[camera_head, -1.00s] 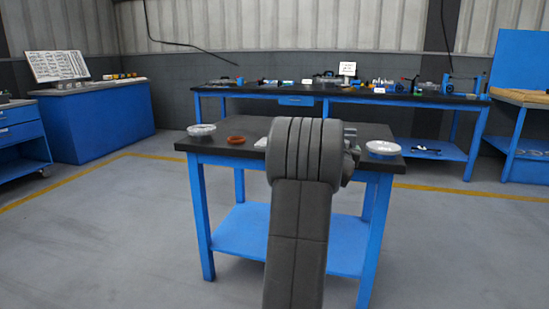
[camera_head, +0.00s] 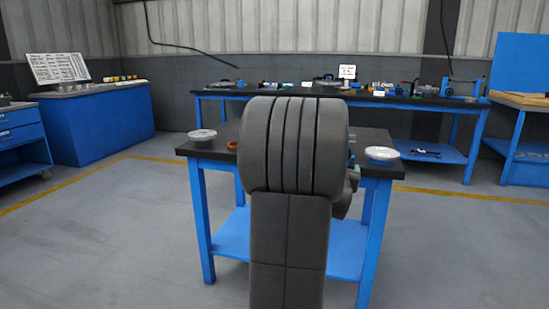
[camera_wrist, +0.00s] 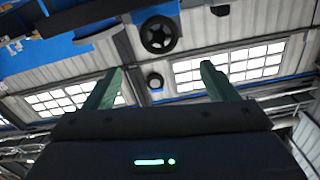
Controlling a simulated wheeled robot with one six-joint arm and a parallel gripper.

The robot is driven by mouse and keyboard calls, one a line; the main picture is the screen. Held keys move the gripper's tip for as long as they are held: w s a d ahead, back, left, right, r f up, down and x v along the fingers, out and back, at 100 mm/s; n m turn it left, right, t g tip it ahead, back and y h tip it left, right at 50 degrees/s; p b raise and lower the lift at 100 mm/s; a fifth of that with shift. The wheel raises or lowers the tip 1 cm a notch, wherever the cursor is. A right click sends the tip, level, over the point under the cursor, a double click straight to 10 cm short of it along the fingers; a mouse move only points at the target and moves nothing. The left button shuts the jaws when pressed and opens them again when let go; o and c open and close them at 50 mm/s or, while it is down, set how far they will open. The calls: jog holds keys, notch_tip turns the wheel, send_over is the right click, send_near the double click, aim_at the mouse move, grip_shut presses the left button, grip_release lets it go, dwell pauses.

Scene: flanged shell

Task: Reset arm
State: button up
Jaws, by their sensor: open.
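My gripper (camera_wrist: 160,80) shows in the wrist view with its two green fingers wide apart and nothing between them. The wrist view looks toward windows and a pale wall, with no work piece near the fingers. In the head view my raised arm covers the middle of the near table (camera_head: 372,150), and the gripper itself is hidden behind it. A clear-and-white round dish (camera_head: 202,135) stands at the table's left. An orange-brown ring (camera_head: 232,145) is partly hidden beside my arm. A white round part (camera_head: 382,154) lies at the right edge.
A long blue bench (camera_head: 420,98) with tools and a small sign (camera_head: 347,71) stands along the back wall. A blue cabinet (camera_head: 100,125) with a tilted board (camera_head: 58,67) is at the left. The grey floor (camera_head: 110,240) around the near table is open.

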jog(key=b+x, duration=0.1)
jog(key=x, duration=1.2)
jog(key=shift+w+d+f, duration=0.1)
jog(key=shift+w, duration=0.2)
jog(key=shift+s+n+p, duration=0.1)
jog(key=shift+n+p, duration=0.3)
jog(key=shift+n, duration=0.6)
jog(key=n+p, duration=0.2)
jog(key=n, duration=0.2)
jog(key=n+p, duration=0.1)
jog(key=n, duration=0.2)
jog(key=n+p, duration=0.1)
jog(key=n, duration=0.2)
jog(key=shift+a+f, duration=0.1)
jog(key=shift+a, duration=0.15)
jog(key=shift+f+n, duration=0.1)
jog(key=shift+n, duration=0.5)
